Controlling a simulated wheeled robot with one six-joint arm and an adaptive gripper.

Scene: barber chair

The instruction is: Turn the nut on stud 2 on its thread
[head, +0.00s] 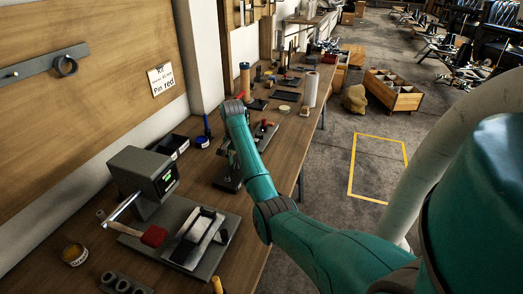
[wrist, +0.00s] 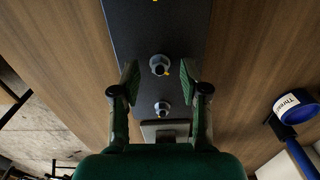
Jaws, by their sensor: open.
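The wrist view shows a dark plate (wrist: 150,30) with two grey metal pieces in line, which look like nuts on studs. The nearer nut (wrist: 162,107) is beside a pale block. No numbers show, so I cannot tell which is stud 2. My gripper (wrist: 159,76) is open, with its green-padded fingertips left and right of the farther nut and apart from it. The nearer nut lies between the fingers lower down. In the head view my arm hides most of this spot.
A blue container labelled "Thread" (wrist: 293,107) stands right of the plate in the wrist view. In the head view, a grey device (head: 143,180) with a red-ended lever stands on the wooden bench, near a dark fixture (head: 195,238). Several tools lie farther back.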

